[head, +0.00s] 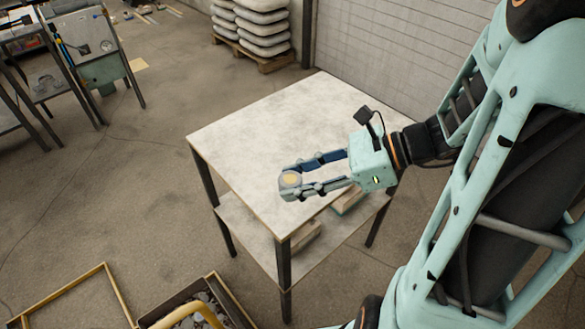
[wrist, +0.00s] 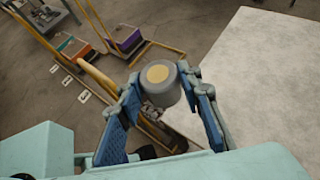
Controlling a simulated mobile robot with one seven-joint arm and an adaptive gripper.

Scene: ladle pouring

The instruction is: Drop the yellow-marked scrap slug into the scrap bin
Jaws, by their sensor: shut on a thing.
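The scrap slug (head: 290,180) is a short grey cylinder with a yellow disc on its top. My gripper (head: 291,188) is shut on it, with one finger on each side, and holds it over the near left part of the table. In the wrist view the slug (wrist: 155,84) sits between the two fingertips, yellow mark facing the camera. A dark bin (head: 205,300) with grey pieces in it stands on the floor at the bottom of the head view, partly cut off. I take it to be the scrap bin. In the wrist view it lies partly behind the gripper.
The table top (head: 250,130) is bare, with boxes (head: 350,198) on its lower shelf. A yellow floor frame (head: 75,290) lies left of the bin. Carts with an orange box (wrist: 75,48) and a purple box (wrist: 126,40) show in the wrist view.

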